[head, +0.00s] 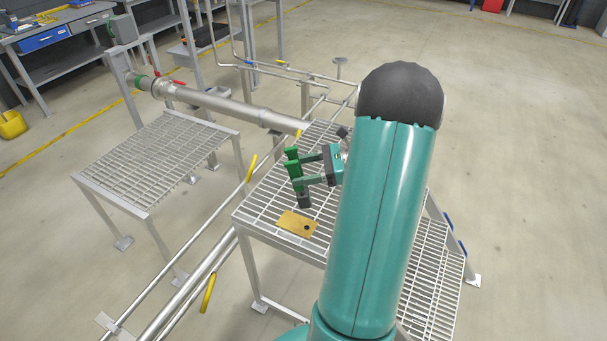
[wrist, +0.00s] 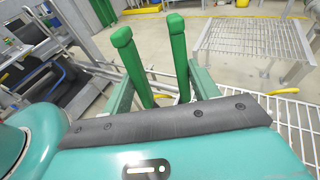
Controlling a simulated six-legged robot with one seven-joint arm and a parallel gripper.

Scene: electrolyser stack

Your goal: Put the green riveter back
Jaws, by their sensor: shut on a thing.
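The green riveter (head: 293,166) is held between the two fingers of my gripper (head: 301,169), which is shut on it. Its dark grey lower end (head: 304,200) points down. It appears to be above the grating platform, close to a yellow plate (head: 291,220) with a dark round spot; whether it touches anything is unclear. In the wrist view two green arms of the riveter (wrist: 132,62) stand up between my gripper's fingers (wrist: 160,90). Its lower part is hidden there.
The yellow plate lies on the grating platform (head: 262,232). A second grating platform (head: 160,155) stands to the left. A grey pipe (head: 225,106) with a red-handled valve runs behind, and thin pipes with yellow handles (head: 208,293) pass between the platforms.

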